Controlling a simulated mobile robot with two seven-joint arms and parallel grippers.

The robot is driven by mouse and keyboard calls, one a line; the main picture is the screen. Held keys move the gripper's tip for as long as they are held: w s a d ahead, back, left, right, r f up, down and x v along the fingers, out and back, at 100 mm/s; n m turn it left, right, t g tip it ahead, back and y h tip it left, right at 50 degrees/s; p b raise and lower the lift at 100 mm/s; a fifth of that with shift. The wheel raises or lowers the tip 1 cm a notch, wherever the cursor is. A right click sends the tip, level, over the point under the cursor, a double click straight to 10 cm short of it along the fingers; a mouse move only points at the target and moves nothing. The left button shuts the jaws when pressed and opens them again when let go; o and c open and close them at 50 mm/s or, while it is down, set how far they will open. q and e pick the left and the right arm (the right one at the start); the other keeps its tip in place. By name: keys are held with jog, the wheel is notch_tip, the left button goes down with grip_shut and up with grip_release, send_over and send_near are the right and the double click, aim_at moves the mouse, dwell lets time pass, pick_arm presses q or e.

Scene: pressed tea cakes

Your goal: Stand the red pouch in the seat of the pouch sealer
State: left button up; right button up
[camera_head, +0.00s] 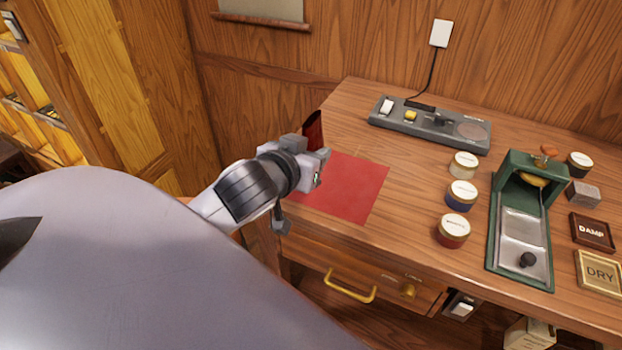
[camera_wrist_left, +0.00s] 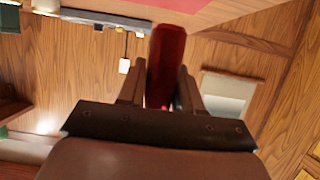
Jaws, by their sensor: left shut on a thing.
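The red pouch (camera_head: 314,128) shows at the left edge of the table in the head view, partly hidden behind my left gripper (camera_head: 318,165). In the left wrist view the pouch (camera_wrist_left: 167,50) stands between the two fingers of my left gripper (camera_wrist_left: 163,88), which is shut on it. A long grey corded device (camera_head: 428,127), seemingly the pouch sealer, lies at the back of the table, to the right of the pouch and apart from it. It has a white switch, a yellow button and a round plate. My right gripper is not in view.
A flat red mat (camera_head: 360,190) lies below and right of the pouch. Several lidded jars (camera_head: 461,195) stand mid-table, left of a green press (camera_head: 507,225). DAMP (camera_head: 592,232) and DRY (camera_head: 600,273) trays lie at the right. Bare wood lies between mat and jars.

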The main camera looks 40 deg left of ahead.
pick_arm(q)
jog(key=shift+f+b, duration=0.45)
jog(key=shift+f, duration=2.45)
jog(key=shift+f, duration=0.15)
jog(key=o, duration=1)
